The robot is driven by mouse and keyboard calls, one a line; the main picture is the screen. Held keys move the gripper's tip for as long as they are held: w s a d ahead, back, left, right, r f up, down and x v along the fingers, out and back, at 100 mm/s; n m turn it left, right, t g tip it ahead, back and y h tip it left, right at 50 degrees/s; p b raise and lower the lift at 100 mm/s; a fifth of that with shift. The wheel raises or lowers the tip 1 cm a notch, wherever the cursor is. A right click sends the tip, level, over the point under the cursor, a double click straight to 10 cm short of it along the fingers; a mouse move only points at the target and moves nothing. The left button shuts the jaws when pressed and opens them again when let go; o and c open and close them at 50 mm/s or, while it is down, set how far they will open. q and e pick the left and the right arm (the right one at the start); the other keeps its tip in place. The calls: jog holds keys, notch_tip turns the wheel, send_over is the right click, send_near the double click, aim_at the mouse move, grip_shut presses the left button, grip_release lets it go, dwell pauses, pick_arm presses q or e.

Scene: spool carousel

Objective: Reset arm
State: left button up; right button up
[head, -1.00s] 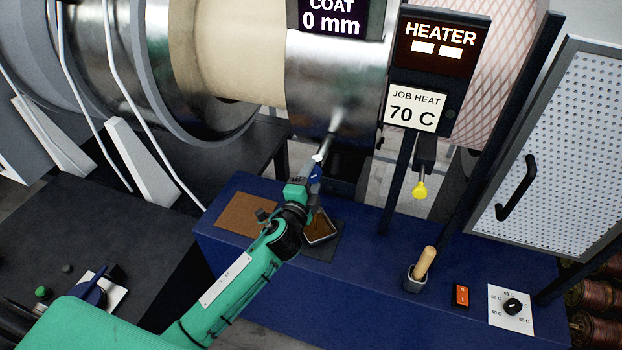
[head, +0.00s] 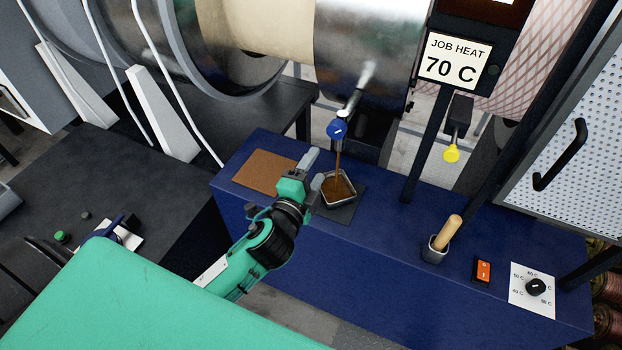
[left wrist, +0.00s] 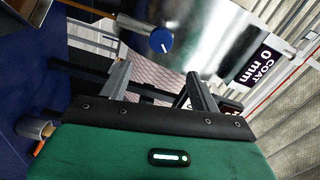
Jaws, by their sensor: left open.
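My left gripper (head: 312,171) is open and empty, low over the blue bench beside a small metal tray (head: 326,196) of brown liquid. A tap with a round blue knob (head: 337,129) hangs above the tray, and a thin brown stream (head: 338,160) runs from it into the tray. The gripper is apart from the knob, below and left of it. In the left wrist view the two spread fingers (left wrist: 159,85) have nothing between them, and the blue knob (left wrist: 161,40) shows beyond them. My right gripper is not in view.
The blue bench (head: 390,235) also holds a brown mat (head: 264,172), a cup with a wooden handle (head: 436,252), an orange switch (head: 482,270) and a dial (head: 536,287). A large metal drum (head: 365,45) hangs behind. A perforated door (head: 560,150) stands at right.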

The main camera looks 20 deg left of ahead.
pick_arm(q)
jog(key=shift+s, duration=0.65)
notch_tip(320, 180, down, 26)
jog(key=a+n+g+b, duration=0.2)
jog(key=n+g, duration=0.1)
jog(key=g, duration=0.2)
jog(key=s+a+f+n+g, duration=0.1)
jog(key=s+f+g, duration=0.15)
jog(key=f, duration=0.65)
jog(key=s+a+f+n+g, duration=0.1)
jog(key=s+a+f+n, duration=0.15)
jog(key=f, duration=0.55)
jog(key=s+a+f+n+g+b, duration=0.15)
jog(key=s+f+n+g, duration=0.3)
jog(key=s+f, duration=1.45)
jog(key=s+f+n+g, duration=0.1)
jog(key=s+f, duration=0.3)
jog(key=s, duration=0.5)
jog(key=s+f+n+g+b, duration=0.1)
jog(key=s+f+n+g, duration=0.1)
jog(key=s+f, duration=0.3)
jog(key=s+g, duration=0.1)
jog(key=s, duration=0.3)
jog(key=shift+s+f+y, duration=0.2)
jog(key=shift+s+y, duration=0.1)
